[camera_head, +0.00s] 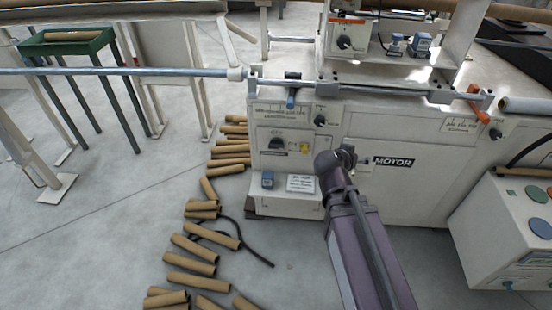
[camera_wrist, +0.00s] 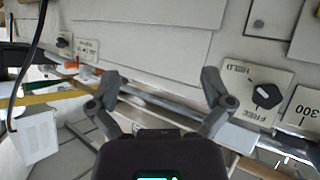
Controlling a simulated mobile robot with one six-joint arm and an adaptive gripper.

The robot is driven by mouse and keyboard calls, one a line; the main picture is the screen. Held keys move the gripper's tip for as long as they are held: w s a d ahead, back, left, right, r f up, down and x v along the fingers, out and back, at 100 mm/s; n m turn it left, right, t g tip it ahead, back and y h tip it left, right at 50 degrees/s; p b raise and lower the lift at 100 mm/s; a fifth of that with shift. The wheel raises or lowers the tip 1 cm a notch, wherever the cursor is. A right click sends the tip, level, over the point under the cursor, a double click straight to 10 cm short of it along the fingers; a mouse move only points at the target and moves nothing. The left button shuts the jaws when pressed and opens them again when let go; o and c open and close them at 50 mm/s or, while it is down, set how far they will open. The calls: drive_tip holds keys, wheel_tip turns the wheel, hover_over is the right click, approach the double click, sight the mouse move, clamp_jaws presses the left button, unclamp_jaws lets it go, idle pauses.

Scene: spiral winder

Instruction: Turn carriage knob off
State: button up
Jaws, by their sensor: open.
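A black rotary knob (camera_wrist: 267,95) sits on a cream plate lettered HOLD and FREE at the right of the wrist view. It appears to be the dark knob (camera_head: 320,120) under the rail in the head view. No label reading carriage is legible, so I cannot tell if it is the carriage knob. A second dark knob (camera_wrist: 63,42) is at the far left of the wrist view, and it shows at the right of the machine (camera_head: 495,133). My gripper (camera_wrist: 161,84) is open and empty, its fingers spread before the machine front, left of the HOLD/FREE knob and apart from it.
A metal rail (camera_head: 385,88) runs along the machine above the panel. An orange lever (camera_head: 475,100) stands at its right. Other controls include a knob (camera_head: 275,143) and a yellow switch (camera_head: 305,148). Cardboard tubes (camera_head: 205,250) litter the floor at left.

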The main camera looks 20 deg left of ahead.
drive_tip(key=a+f+n+t+y+b, duration=0.2)
drive_tip(key=a+f+t+y+b, duration=0.3)
drive_tip(key=a+b, duration=0.6)
drive_tip(key=n+t+y+b, duration=0.1)
drive_tip(key=n+y+b, duration=0.25)
drive_tip(key=b, duration=0.45)
approach(277, 146)
drive_tip(key=s+f, duration=0.1)
drive_tip(key=s, duration=0.3)
drive_tip(key=shift+w+d+m+y, duration=0.1)
drive_tip(key=shift+d+m+y, duration=0.15)
drive_tip(key=shift+d+m, duration=0.2)
drive_tip(key=shift+w+t, duration=0.15)
drive_tip(key=shift+t, duration=0.15)
drive_tip(key=shift+x, duration=6.8)
drive_tip(key=shift+f, duration=0.15)
drive_tip(key=c, duration=0.9)
